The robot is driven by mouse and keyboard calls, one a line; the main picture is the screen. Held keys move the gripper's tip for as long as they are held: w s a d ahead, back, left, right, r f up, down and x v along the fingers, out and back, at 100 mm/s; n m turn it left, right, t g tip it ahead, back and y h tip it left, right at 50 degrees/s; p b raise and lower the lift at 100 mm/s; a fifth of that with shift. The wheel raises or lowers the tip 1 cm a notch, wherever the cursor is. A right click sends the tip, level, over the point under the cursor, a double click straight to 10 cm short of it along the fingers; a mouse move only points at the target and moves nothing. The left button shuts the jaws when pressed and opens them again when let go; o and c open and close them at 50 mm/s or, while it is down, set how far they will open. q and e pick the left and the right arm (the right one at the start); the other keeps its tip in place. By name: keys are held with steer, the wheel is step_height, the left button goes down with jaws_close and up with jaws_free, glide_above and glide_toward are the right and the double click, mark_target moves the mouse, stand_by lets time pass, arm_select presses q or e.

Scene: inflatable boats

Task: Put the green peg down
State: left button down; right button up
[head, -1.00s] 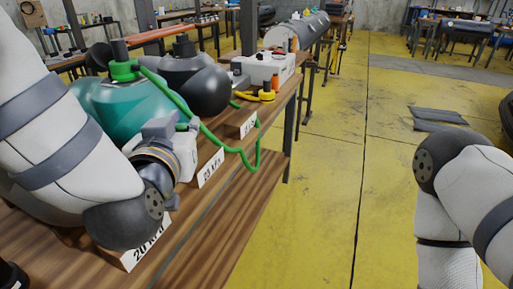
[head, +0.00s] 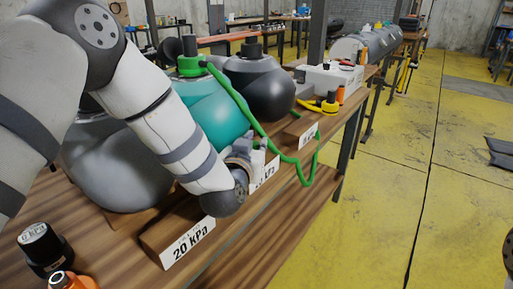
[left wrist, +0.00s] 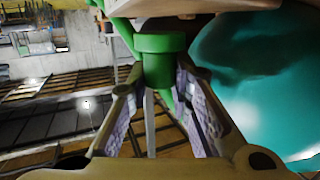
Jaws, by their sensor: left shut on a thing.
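The green peg (left wrist: 160,58) is a short cylinder with a wider rim, between the two fingers of my left gripper (left wrist: 160,88) in the left wrist view. The gripper is shut on it. In the head view my left gripper (head: 258,157) is beside the teal rounded vessel (head: 214,118), above the wooden blocks at the bench edge. The peg is not clearly visible there. A green hose (head: 240,100) runs from the vessel's green cap and hangs in a loop past the bench edge.
A grey vessel (head: 115,175) and a black one (head: 262,88) flank the teal one. A wooden block labelled 20 kPa (head: 187,246) stands in front. A black-capped object (head: 42,248) and an orange one (head: 72,281) are at lower left. Yellow floor lies open at right.

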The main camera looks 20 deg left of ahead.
arm_select(q)
steer(key=shift+f, duration=0.7)
steer(key=c, duration=1.5)
jaws_free()
steer(key=shift+o, duration=0.2)
arm_select(e)
steer(key=shift+s+f, duration=0.15)
arm_select(q)
steer(key=shift+s+r, duration=0.25)
steer(key=shift+r, duration=0.1)
steer(key=s+r+p, duration=0.1)
steer(key=s+p, duration=0.1)
steer(key=s, duration=0.9)
steer(key=shift+s+d+r, duration=0.2)
steer(key=shift+d+r, duration=0.1)
steer(key=shift+d, duration=0.05)
arm_select(e)
steer(key=shift+w+r+t, duration=0.4)
steer(key=shift+w+r, duration=0.8)
steer(key=shift+w, duration=0.05)
arm_select(q)
steer(key=shift+f, duration=0.1)
arm_select(e)
steer(key=shift+s, duration=0.1)
